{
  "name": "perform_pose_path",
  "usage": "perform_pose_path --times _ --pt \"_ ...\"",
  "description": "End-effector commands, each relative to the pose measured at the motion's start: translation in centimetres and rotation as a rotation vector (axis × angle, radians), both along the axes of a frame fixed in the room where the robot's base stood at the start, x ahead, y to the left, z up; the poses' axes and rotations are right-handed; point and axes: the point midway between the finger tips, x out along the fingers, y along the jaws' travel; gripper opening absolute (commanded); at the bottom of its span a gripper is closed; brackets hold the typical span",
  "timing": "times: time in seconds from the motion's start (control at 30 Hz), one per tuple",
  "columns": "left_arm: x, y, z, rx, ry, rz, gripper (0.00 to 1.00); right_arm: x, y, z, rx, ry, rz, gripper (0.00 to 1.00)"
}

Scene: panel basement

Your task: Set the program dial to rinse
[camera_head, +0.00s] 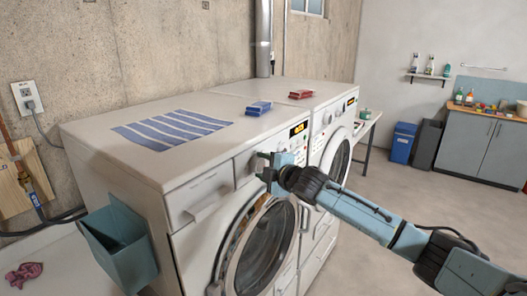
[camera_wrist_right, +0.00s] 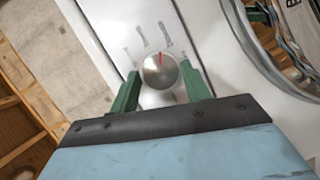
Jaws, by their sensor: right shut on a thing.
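The program dial (camera_wrist_right: 160,72) is a round silver knob with a red pointer mark, on the white front panel of the near washing machine (camera_head: 185,180). In the right wrist view the red mark points toward the top of the picture, with several grey marks around the dial's upper side. My right gripper (camera_wrist_right: 160,88) has one green finger on each side of the dial and is shut on it. In the head view my right gripper (camera_head: 268,168) is at the machine's front panel and hides the dial. My left gripper is not in view.
A second machine (camera_head: 330,120) stands beside the first. A teal bin (camera_head: 120,247) hangs at the near side. The floor at right is open.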

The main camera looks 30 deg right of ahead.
Motion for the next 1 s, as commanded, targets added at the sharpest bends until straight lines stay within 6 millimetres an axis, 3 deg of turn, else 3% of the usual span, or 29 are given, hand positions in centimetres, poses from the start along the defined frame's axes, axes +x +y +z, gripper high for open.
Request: perform_pose_path --times 0.03,0.13,0.43,0.77,1.0 --pt "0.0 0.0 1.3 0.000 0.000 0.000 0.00 0.0 -0.1 0.6 0.041 0.019 0.000 0.24" --pt "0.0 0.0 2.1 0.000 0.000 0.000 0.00 0.1 -0.2 0.6 0.127 0.054 -0.001 0.24" --pt "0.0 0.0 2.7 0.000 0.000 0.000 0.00 0.2 -0.4 0.4 0.391 0.159 -0.001 0.24" --pt "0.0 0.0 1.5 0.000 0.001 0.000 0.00 0.3 -0.6 0.3 0.679 0.278 0.000 0.24" --pt "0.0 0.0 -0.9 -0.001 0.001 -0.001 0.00 0.4 -0.8 0.1 0.892 0.364 0.002 0.24"
